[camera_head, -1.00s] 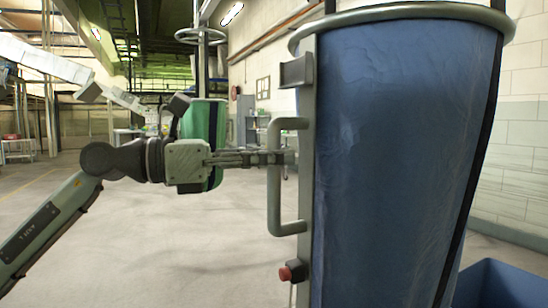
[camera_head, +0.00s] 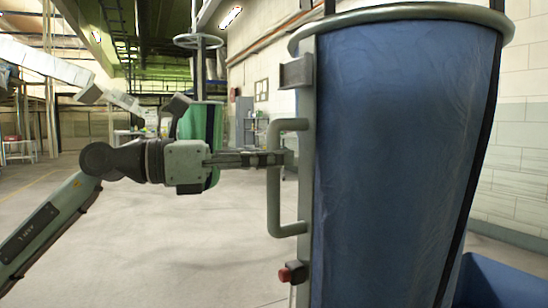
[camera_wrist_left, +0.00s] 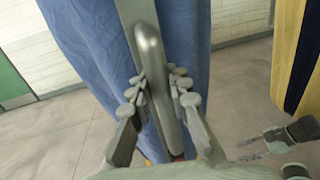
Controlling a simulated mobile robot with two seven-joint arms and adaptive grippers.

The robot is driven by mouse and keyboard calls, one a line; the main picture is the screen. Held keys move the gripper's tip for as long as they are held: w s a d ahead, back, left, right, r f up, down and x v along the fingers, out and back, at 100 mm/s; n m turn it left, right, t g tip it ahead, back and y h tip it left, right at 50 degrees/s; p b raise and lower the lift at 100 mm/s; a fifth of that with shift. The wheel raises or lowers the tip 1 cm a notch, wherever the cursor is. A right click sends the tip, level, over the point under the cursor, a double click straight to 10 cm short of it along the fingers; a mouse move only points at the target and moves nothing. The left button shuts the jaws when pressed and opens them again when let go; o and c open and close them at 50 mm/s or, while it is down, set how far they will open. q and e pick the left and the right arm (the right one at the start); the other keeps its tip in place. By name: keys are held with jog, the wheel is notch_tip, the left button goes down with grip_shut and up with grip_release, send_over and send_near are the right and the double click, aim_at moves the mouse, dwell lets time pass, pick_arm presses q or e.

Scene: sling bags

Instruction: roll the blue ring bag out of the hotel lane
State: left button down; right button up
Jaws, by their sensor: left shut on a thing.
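The blue ring bag (camera_head: 400,160) hangs upright from a pale metal ring (camera_head: 410,13) and fills the right half of the head view. A grey-green post with a bent handle (camera_head: 273,210) runs down its left side. My left gripper (camera_head: 272,158) comes in level from the left and is shut on that handle. In the left wrist view, the fingers lie on both sides of the handle (camera_wrist_left: 150,60), with blue cloth behind. A gripper-like part, perhaps my right gripper (camera_wrist_left: 245,149), shows at the lower right there; its hold is unclear.
A green bag (camera_head: 203,122) hangs from another ring stand farther back. A blue bin (camera_head: 500,280) stands at the lower right, beside the blue bag. A yellowish bag with a dark band (camera_wrist_left: 297,60) shows in the left wrist view. The grey floor (camera_head: 170,255) at left is open.

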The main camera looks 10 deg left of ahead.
pick_arm(q)
jog(key=c, duration=1.4)
grip_release()
jog(key=v, duration=1.2)
